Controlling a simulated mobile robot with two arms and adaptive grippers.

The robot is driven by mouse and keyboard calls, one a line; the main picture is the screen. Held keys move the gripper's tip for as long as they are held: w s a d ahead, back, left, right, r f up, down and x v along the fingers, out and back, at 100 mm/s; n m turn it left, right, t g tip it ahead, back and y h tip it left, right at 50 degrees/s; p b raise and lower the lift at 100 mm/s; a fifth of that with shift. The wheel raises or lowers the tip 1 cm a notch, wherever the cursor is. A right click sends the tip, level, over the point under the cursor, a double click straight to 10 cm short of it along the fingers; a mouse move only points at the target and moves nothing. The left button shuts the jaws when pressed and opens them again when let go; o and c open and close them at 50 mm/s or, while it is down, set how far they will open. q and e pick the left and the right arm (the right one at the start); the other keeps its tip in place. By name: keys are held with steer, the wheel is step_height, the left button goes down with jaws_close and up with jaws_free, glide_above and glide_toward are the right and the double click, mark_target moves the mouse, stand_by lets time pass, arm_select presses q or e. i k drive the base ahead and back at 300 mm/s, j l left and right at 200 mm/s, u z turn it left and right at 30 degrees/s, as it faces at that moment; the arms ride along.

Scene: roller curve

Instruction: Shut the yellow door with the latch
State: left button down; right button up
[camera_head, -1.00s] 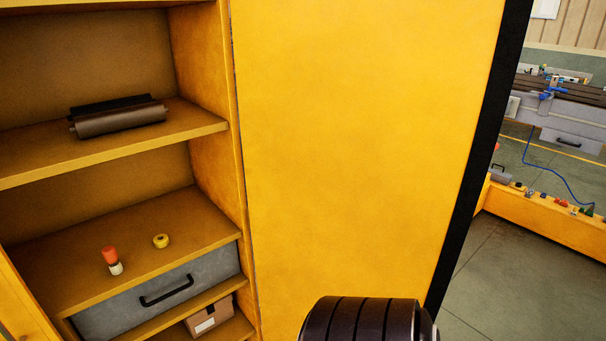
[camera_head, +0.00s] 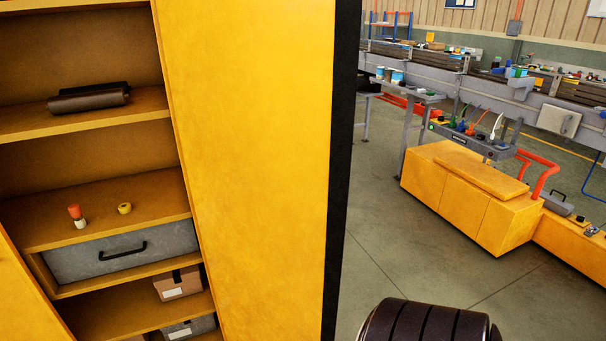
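The yellow door (camera_head: 250,150) stands open in the middle of the head view, at the right side of a yellow cabinet (camera_head: 80,185). Its broad inner face is towards me and its black edge (camera_head: 343,170) runs down its right side. No latch shows on the part in view. Another yellow panel (camera_head: 22,300) shows at the lower left of the cabinet. A dark ribbed part of my own arm shows at the bottom right, apart from the door in the picture. Neither gripper is in view.
The cabinet shelves hold a dark roll (camera_head: 90,98), a red and white bottle (camera_head: 77,215), a yellow roll (camera_head: 124,208), a grey drawer (camera_head: 120,254) and boxes. Grey floor (camera_head: 400,265) is free right of the door. Yellow low cabinets (camera_head: 465,200) and a workbench stand beyond.

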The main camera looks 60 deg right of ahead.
mark_target(263, 92)
steer(key=k+l, duration=0.1)
steer(key=l, duration=0.25)
steer(key=k+l+u, duration=0.1)
steer(key=l, duration=0.3)
steer(key=k+l, duration=0.1)
steer(key=l, duration=0.25)
steer(key=k+l, duration=0.1)
steer(key=l, duration=0.25)
steer(key=k+l+u, duration=0.1)
steer(key=l, duration=0.25)
steer(key=k+l, duration=0.15)
steer(key=l, duration=0.2)
steer(key=i+l, duration=0.1)
steer(key=l, duration=0.4)
steer(key=l+u, duration=0.1)
steer(key=l, duration=0.35)
steer(key=i, duration=0.05)
